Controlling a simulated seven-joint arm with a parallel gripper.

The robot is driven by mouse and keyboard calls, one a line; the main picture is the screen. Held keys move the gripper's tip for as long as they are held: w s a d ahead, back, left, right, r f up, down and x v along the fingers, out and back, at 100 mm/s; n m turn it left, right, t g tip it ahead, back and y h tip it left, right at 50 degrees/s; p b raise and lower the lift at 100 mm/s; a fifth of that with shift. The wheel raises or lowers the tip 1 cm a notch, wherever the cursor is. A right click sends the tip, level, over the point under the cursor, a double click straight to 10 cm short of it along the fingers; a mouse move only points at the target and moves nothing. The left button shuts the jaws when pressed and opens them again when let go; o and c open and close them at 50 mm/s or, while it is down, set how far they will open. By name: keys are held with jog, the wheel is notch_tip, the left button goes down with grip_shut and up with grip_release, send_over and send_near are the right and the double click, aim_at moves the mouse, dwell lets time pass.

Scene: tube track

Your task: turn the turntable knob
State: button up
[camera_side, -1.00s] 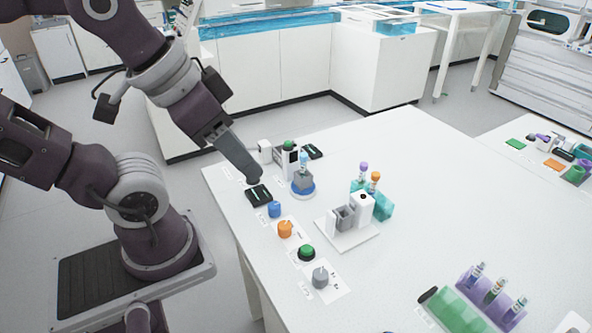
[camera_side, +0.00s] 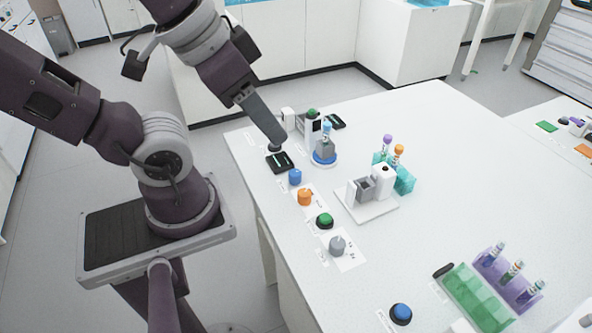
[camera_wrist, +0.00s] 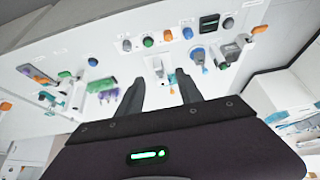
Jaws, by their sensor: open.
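A small blue knob (camera_side: 295,177) stands near the table's left edge, between a black pad and an orange knob (camera_side: 305,197). The turntable (camera_side: 324,158) has a round blue-and-white base with a grey block and a blue-capped tube on it. The blue knob also shows in the wrist view (camera_wrist: 188,33), as does the turntable (camera_wrist: 198,56). My gripper (camera_side: 275,148) appears over the black pad in the side view, behind the blue knob and apart from it. In the wrist view my gripper (camera_wrist: 158,78) has its two fingers spread with nothing between them.
The black pad (camera_side: 280,162) lies beside the blue knob. A green button (camera_side: 325,221) and grey knob (camera_side: 338,245) continue the row. A white device (camera_side: 370,197) and teal rack (camera_side: 404,180) stand to the right. The table's middle right is clear.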

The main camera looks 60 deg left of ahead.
jog(key=shift+c, duration=0.9)
jog(key=n+g, duration=0.3)
jog(key=g, duration=0.3)
send_over(296, 172)
notch_tip(296, 172, down, 15)
jog(key=shift+s+r, duration=0.15)
jog(key=shift+f, duration=0.3)
notch_tip(296, 172, down, 7)
jog(key=shift+f, duration=0.1)
grip_shut()
